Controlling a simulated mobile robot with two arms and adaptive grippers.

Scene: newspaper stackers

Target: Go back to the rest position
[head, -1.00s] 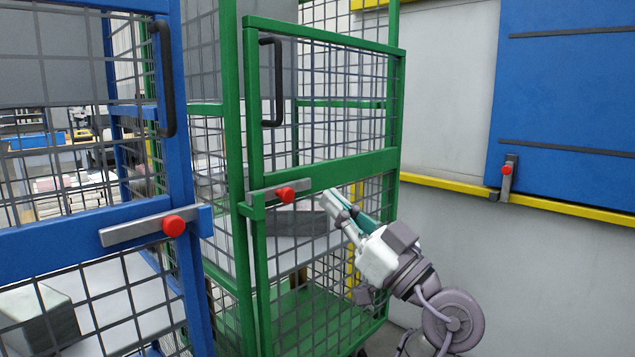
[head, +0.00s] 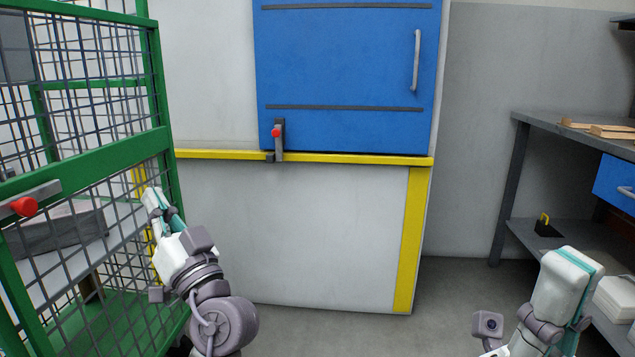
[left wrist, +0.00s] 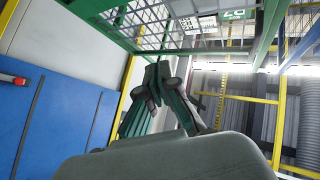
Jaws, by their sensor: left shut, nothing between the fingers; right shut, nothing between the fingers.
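My left gripper (head: 153,203) is shut and empty. In the head view it points up beside the green cage door, and I cannot tell how far it is from the mesh. In the left wrist view the same gripper (left wrist: 162,72) shows its teal and grey fingers, with the green mesh frame beyond the tips. My right gripper (head: 568,268) shows at the lower right of the head view as a white and teal shape, shut with nothing in it. It stands in front of the workbench side, partly cut off by the picture edge.
The green mesh cage (head: 85,165) stands close on the left, with a red-knobbed latch (head: 25,206). A white cabinet (head: 290,225) with yellow edging and a blue door (head: 345,75) is ahead. A workbench (head: 560,124) is at right. Open floor (head: 440,290) lies between.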

